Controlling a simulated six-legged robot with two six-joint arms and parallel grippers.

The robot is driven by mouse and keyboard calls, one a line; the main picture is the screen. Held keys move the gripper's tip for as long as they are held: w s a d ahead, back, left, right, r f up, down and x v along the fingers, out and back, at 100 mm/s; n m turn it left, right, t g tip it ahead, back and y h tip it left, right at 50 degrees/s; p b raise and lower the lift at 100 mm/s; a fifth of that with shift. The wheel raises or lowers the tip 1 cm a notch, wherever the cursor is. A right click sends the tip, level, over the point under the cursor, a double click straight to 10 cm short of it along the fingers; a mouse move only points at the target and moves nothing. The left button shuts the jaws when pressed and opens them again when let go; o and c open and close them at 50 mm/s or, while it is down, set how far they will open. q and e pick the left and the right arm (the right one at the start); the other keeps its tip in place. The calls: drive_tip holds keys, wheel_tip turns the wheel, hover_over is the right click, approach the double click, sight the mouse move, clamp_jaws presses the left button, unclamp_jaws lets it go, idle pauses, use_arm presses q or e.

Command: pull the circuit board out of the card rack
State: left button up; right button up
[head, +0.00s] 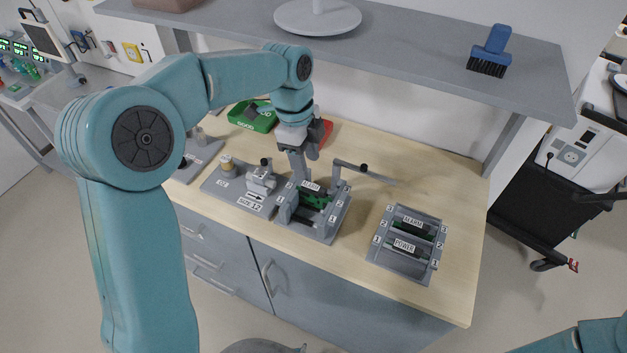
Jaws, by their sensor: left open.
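A grey rack (283,217) with numbered slots stands near the front of the bench. It holds a green circuit board (316,200) with a white label that seems to read ALARM. My left gripper (304,178) is open and points down just behind and above this board; I cannot tell whether a finger touches it. A second grey rack (405,267) to the right holds a board labelled ALARM (413,224) and a board labelled POWER (405,247). My right gripper is out of view; only part of my right arm shows at the lower right.
A lever arm (365,171) with a black knob reaches right behind the first rack. A grey fixture plate (225,190) lies to its left. A green bin (252,117) and a red bin (326,129) stand behind. A shelf (420,42) with a blue brush (490,52) overhangs the bench.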

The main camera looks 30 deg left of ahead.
sight(318, 189)
use_arm(q)
drive_tip(key=f, duration=0.4)
drive_tip(key=d+f, duration=0.1)
drive_tip(key=f, duration=0.3)
drive_tip(key=d+f+p, duration=0.1)
drive_tip(key=f, duration=0.3)
drive_tip(key=shift+w+d+f, duration=0.1)
drive_tip(key=shift+f, duration=0.25)
clamp_jaws()
drive_tip(key=shift+r, duration=0.1)
drive_tip(key=shift+r+p, duration=2.95)
drive_tip(key=shift+r, duration=1.25)
